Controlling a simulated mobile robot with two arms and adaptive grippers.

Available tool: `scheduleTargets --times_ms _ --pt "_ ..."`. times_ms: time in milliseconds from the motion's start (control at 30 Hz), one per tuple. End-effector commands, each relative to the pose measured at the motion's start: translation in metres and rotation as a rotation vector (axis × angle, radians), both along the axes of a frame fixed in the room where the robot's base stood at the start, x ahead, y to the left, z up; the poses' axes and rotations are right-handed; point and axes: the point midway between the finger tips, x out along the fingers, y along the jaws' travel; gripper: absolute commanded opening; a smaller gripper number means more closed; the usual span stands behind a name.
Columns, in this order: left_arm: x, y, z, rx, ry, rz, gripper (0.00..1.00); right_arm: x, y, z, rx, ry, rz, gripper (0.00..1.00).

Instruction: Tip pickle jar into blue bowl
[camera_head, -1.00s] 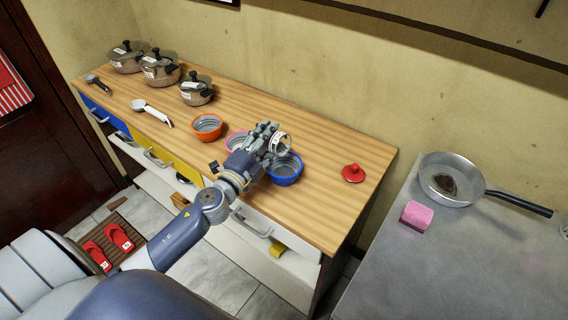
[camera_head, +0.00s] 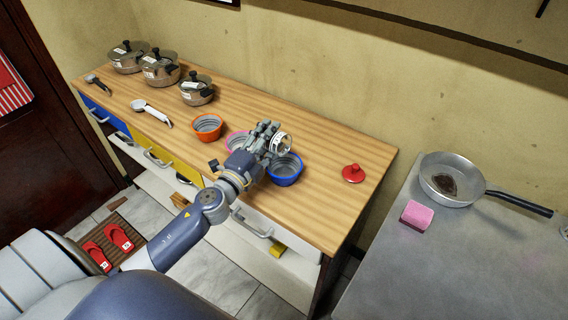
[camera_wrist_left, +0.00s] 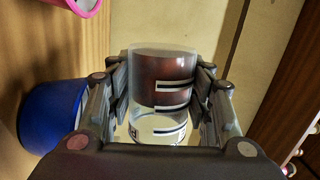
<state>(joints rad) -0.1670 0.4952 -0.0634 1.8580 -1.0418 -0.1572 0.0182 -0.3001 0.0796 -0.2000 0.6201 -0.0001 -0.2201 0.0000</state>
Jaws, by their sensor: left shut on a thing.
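My left gripper (camera_head: 268,140) is shut on the jar (camera_head: 282,144), a clear jar with a pale label. It holds the jar tilted, just above and behind the blue bowl (camera_head: 285,171) in the head view. In the left wrist view the jar (camera_wrist_left: 163,80) sits between both fingers (camera_wrist_left: 160,100) and looks dark reddish-brown inside. The blue bowl (camera_wrist_left: 48,118) is left of it there, apart from the jar. I cannot make out separate pickles. The inside of the blue bowl is partly visible, with no contents I can tell. My right gripper is not in view.
A pink bowl (camera_head: 236,142) and an orange bowl (camera_head: 207,126) stand left of the blue bowl. A red lid (camera_head: 353,173) lies to the right on the wooden counter (camera_head: 320,205). Several pots stand at the far left. A pan (camera_head: 446,190) is on the metal table.

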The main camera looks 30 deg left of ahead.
Motion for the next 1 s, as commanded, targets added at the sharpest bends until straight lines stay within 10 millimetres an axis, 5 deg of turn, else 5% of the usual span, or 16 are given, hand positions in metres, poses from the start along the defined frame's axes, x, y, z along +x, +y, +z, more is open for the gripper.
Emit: scheduleTargets --times_ms 1000 --pt "-0.0002 -0.0016 0.0041 0.061 -0.013 0.000 0.19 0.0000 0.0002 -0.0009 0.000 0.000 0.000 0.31"
